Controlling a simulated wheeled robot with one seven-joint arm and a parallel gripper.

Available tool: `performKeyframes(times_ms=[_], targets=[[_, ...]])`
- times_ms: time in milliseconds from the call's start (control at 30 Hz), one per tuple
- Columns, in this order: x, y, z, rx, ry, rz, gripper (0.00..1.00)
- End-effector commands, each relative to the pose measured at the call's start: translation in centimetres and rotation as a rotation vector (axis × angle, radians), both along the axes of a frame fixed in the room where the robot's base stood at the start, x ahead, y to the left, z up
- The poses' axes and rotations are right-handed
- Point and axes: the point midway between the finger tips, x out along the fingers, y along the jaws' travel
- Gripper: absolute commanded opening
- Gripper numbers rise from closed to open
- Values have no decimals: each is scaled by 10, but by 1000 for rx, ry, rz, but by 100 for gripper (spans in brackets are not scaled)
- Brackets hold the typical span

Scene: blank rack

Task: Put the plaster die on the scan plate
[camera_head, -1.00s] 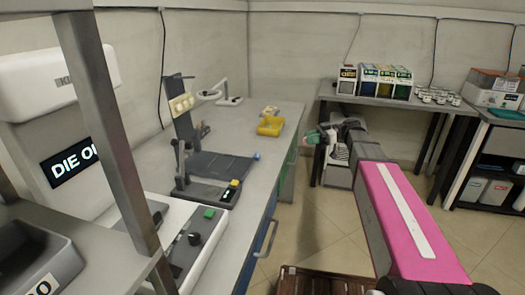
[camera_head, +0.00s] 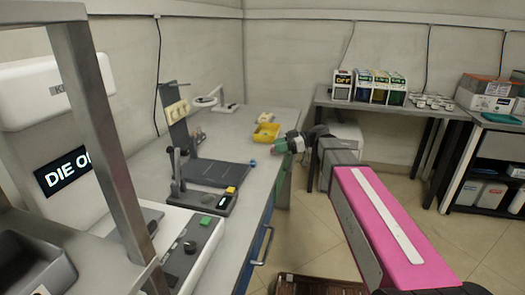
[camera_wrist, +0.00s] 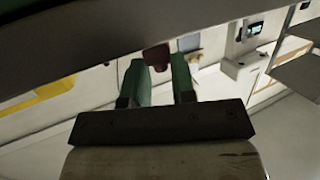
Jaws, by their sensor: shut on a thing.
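My gripper (camera_head: 283,146), with green fingers, is over the right edge of the long bench, right of the dark flat plate. In the wrist view its fingers (camera_wrist: 160,85) are shut on a small reddish-brown piece, which I take to be the plaster die (camera_wrist: 157,56); only part of it shows. In the head view I cannot make the piece out clearly. The dark flat plate (camera_head: 218,174), which looks like the scan plate, lies on the bench beside a post-and-base device. The gripper is apart from it.
A yellow tray (camera_head: 266,132) stands on the bench just behind my gripper. The device base (camera_head: 212,202) has an upright post at the plate's near left. A white machine (camera_head: 65,80) and metal rack post (camera_head: 100,130) stand at left. A side table (camera_head: 390,106) holds boxes.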

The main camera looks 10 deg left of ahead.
Motion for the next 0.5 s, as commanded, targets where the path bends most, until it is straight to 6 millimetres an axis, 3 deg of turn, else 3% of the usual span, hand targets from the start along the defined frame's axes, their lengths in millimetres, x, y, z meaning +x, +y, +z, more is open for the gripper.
performKeyframes(times_ms=[100,367,500], targets=[[-6,18,0,0,-1,2,2],[-11,33,0,0,-1,1,2],[-17,51,0,0,-1,1,2]])
